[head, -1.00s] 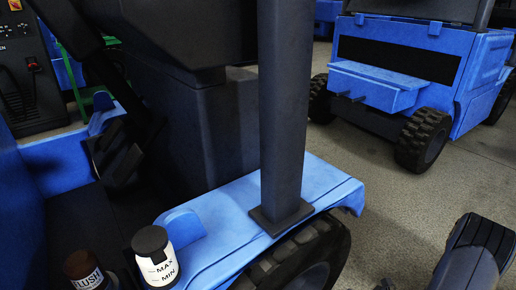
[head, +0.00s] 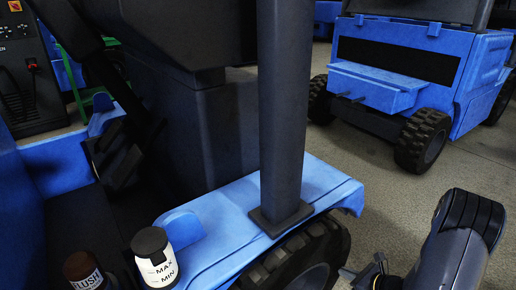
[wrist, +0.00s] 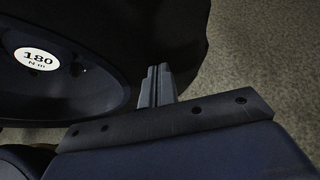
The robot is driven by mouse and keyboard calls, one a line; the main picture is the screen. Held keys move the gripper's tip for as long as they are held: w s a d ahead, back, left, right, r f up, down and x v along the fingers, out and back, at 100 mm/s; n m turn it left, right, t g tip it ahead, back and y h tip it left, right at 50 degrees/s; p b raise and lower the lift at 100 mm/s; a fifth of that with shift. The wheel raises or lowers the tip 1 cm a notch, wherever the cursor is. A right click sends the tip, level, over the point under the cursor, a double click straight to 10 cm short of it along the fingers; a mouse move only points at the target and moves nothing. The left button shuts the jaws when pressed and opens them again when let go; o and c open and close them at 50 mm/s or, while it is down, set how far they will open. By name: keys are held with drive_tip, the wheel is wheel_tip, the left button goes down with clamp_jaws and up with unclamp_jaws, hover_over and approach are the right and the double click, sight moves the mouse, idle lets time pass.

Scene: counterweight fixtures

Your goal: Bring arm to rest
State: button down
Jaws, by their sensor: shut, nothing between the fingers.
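My arm (head: 460,245) reaches in at the lower right of the head view, over the grey floor. My gripper (head: 362,274) shows small and dark at the bottom edge, just right of the vehicle's front tyre (head: 325,258). In the wrist view my gripper (wrist: 157,84) has its two grey fingers together, with nothing between them. The fingers point towards a dark wheel whose rim (wrist: 75,85) carries a white "180 N m" label (wrist: 37,61). I cannot tell how far the fingertips are from the tyre.
A blue fender (head: 225,220) with a dark upright post (head: 283,110) stands left of my arm. A white MAX/MIN reservoir (head: 155,258) and a brown-capped bottle (head: 82,268) are at the lower left. Another blue vehicle (head: 400,75) stands behind. Floor (head: 400,205) between is clear.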

sight(343, 251)
drive_tip(key=r+p, duration=0.1)
drive_tip(key=r, duration=0.2)
drive_tip(key=r+p, duration=0.2)
drive_tip(key=r, duration=0.2)
drive_tip(key=r+p, duration=0.2)
drive_tip(key=r, duration=0.2)
drive_tip(key=shift+s+a+r, duration=0.15)
drive_tip(key=shift+s+a, duration=0.05)
drive_tip(key=shift+a, duration=0.2)
drive_tip(key=shift+s+d, duration=0.15)
drive_tip(key=shift+s, duration=0.1)
drive_tip(key=shift+f, duration=0.2)
